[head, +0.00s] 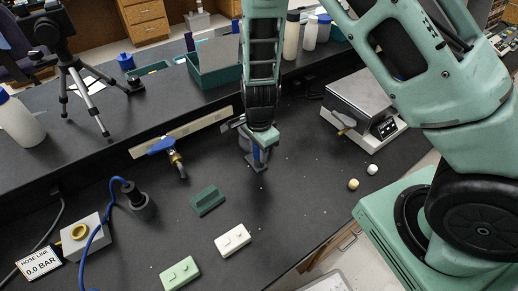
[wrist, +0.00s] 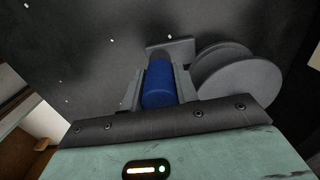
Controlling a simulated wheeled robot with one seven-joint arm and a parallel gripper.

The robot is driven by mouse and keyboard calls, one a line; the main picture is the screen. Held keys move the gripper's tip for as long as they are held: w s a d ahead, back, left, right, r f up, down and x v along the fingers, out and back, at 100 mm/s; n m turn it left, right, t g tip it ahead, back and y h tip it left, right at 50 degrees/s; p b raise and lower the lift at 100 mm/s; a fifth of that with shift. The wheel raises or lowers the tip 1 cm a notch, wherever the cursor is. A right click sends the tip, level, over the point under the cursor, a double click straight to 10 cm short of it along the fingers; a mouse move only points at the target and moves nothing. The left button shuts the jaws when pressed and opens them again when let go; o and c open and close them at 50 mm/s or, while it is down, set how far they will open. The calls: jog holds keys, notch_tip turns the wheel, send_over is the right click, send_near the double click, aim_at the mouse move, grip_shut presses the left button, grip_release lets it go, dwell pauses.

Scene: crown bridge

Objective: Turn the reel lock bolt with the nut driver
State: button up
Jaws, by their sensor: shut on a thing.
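My gripper (head: 259,150) is low over the black bench, shut on a blue cylinder that looks like the nut driver's handle (wrist: 159,86). In the wrist view the handle lies between the two grey fingers. A grey plate or block (wrist: 171,49) shows just beyond the handle. The grey reel (wrist: 238,82), with round discs, stands right beside the fingers in the wrist view. In the head view the reel is partly hidden behind my gripper. The lock bolt and the driver's tip are hidden, so I cannot tell whether they meet.
A valve with a blue lever (head: 162,146) is left of my gripper. Green (head: 208,201), white (head: 233,240) and pale green (head: 180,274) blocks lie nearer. A hose-line sign (head: 41,265) reads 0.0 BAR. A scale-like device (head: 365,105) stands right. A teal bin (head: 213,70) is behind.

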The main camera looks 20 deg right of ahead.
jog(key=shift+n, duration=0.4)
jog(key=shift+n, duration=0.4)
jog(key=shift+r+n+p, duration=0.2)
jog(key=shift+n+p, duration=0.1)
jog(key=shift+n, duration=0.1)
jog(key=o, duration=1.2)
jog(key=shift+c, duration=0.2)
notch_tip(320, 180, up, 17)
jog(key=shift+r+p, duration=0.15)
jog(key=shift+p, duration=0.2)
